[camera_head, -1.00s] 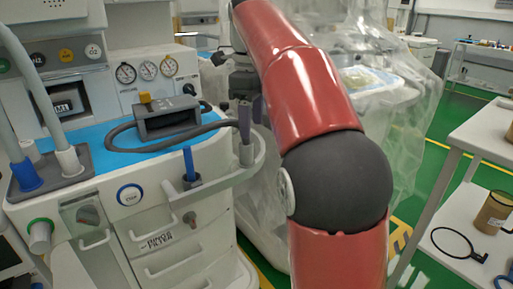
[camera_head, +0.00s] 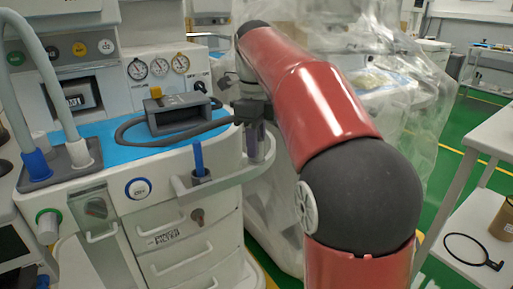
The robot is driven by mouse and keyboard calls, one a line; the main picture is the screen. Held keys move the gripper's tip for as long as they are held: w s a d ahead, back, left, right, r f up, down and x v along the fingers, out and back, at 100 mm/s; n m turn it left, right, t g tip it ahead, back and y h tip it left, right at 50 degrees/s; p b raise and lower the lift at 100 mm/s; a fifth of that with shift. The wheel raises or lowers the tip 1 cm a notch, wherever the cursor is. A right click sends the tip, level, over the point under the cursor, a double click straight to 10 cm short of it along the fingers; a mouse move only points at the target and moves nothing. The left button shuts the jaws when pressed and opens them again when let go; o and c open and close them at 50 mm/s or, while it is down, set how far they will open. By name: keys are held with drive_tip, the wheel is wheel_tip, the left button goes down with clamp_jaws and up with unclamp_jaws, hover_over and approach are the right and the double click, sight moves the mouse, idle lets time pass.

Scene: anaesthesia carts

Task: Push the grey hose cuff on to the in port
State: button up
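Two pale hoses come down on the left of the cart to a dark grey block (camera_head: 62,170). One ends in a blue cuff (camera_head: 37,164), the other in a light grey cuff (camera_head: 78,152); both stand upright at the block. I cannot read port labels, so I cannot tell which is the in port. My gripper (camera_head: 250,112) is small and dark at the cart's right side, well right of these cuffs. It is at the top of a grey-purple upright cylinder (camera_head: 257,142) by the cart's rail. Its fingers are not clear, so whether it holds anything cannot be told.
A dark grey cable (camera_head: 150,141) loops on the blue worktop (camera_head: 120,150) around a dark box (camera_head: 176,115). A blue stick (camera_head: 198,158) stands in a holder on the rail (camera_head: 232,180). A plastic-draped unit (camera_head: 400,110) is behind my arm; a white shelf cart (camera_head: 475,215) is right.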

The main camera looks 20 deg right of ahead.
drive_tip(key=c, duration=0.4)
